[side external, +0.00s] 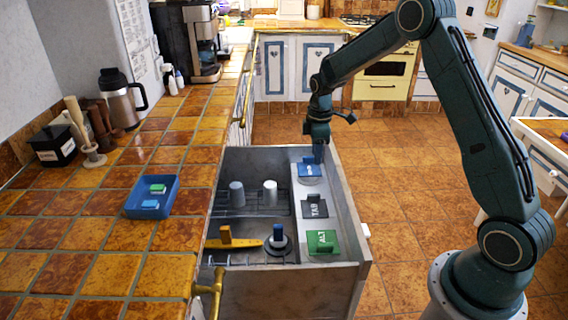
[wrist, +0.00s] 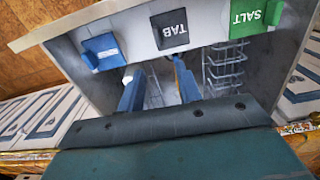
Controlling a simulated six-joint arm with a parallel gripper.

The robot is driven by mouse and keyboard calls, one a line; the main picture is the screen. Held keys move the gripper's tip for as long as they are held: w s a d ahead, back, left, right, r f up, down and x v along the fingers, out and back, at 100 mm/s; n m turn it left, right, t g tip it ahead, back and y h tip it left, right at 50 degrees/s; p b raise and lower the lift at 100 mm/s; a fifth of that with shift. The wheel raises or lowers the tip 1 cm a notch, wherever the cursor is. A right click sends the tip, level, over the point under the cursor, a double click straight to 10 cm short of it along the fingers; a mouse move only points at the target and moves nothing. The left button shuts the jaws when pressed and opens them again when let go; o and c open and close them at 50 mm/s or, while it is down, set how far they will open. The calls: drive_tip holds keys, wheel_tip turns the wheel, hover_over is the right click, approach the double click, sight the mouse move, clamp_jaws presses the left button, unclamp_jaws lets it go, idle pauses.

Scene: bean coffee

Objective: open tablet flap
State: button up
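The tablet flap is a black lid marked TAB (side external: 315,208) with a small raised grip, lying flat in the drawer's right-hand panel. It shows at the top of the wrist view (wrist: 168,30). A blue flap (side external: 309,171) lies behind it and a green SALT flap (side external: 322,243) in front of it. My gripper (side external: 318,155) points down over the blue flap's end of the panel, apart from the TAB grip. In the wrist view its two blue fingers (wrist: 154,72) stand apart, with no object seen held between them. Fingertip contact with the blue flap cannot be told.
A blue tray (side external: 152,208) sits on the tiled counter. The drawer walls rise around the panel.

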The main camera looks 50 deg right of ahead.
sight(314, 194)
drive_tip(key=shift+w+d+f, duration=0.15)
drive_tip(key=shift+d+f, duration=0.05)
drive_tip(key=shift+f, duration=0.35)
drive_tip(key=shift+w+d+f, duration=0.1)
drive_tip(key=shift+d+f, duration=0.1)
drive_tip(key=shift+f, duration=0.35)
drive_tip(key=shift+f, duration=0.1)
wheel_tip(314, 194, down, 14)
drive_tip(key=shift+r, duration=0.25)
clamp_jaws()
